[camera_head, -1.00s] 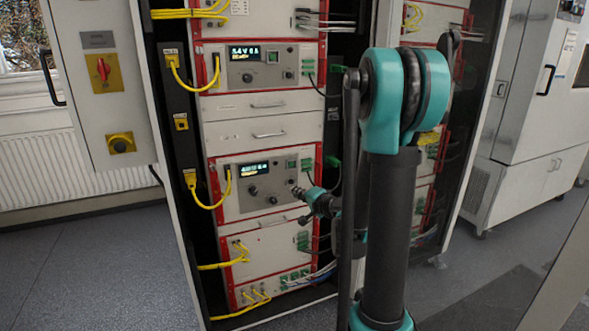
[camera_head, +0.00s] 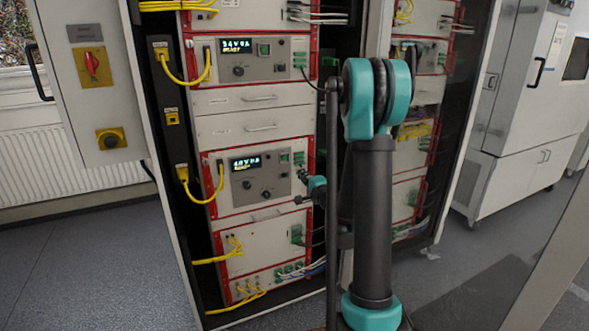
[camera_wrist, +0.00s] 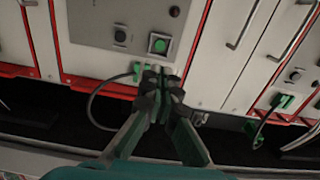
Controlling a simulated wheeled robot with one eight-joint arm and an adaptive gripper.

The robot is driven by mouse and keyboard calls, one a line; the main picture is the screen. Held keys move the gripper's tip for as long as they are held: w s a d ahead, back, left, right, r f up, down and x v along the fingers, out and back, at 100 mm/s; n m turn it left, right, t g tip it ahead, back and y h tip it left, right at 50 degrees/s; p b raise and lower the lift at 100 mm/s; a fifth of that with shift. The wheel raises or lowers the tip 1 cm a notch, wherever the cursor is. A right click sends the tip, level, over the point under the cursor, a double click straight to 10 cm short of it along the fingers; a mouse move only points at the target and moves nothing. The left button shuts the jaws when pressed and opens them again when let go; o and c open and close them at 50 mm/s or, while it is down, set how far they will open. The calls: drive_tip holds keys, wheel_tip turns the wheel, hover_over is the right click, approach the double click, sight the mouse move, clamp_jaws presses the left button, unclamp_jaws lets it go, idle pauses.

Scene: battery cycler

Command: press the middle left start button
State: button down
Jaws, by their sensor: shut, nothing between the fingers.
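The left rack column holds a lower cycler unit with a lit display (camera_head: 246,163) and a small square green button (camera_head: 284,158) at its upper right. In the wrist view a green button (camera_wrist: 158,44) in a silver frame sits just beyond my fingertips. My gripper (camera_wrist: 163,82) is shut and empty, its fingertips close together, apart from that button in the picture; whether they touch the panel cannot be told. In the head view my gripper (camera_head: 303,177) is small, at the right edge of the lower unit, below and right of its button.
An upper unit (camera_head: 226,72) with its own display and green button (camera_head: 264,49) sits above two blank drawers (camera_head: 260,127). Green plugs with a dark cable (camera_wrist: 110,125) lie close beside my fingers. Yellow cables (camera_head: 205,200) loop at the rack's left. Open floor lies left.

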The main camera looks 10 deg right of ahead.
sight(284, 158)
drive_tip(key=x, duration=1.3)
drive_tip(key=shift+w+a, duration=0.1)
drive_tip(key=shift+x, duration=0.8)
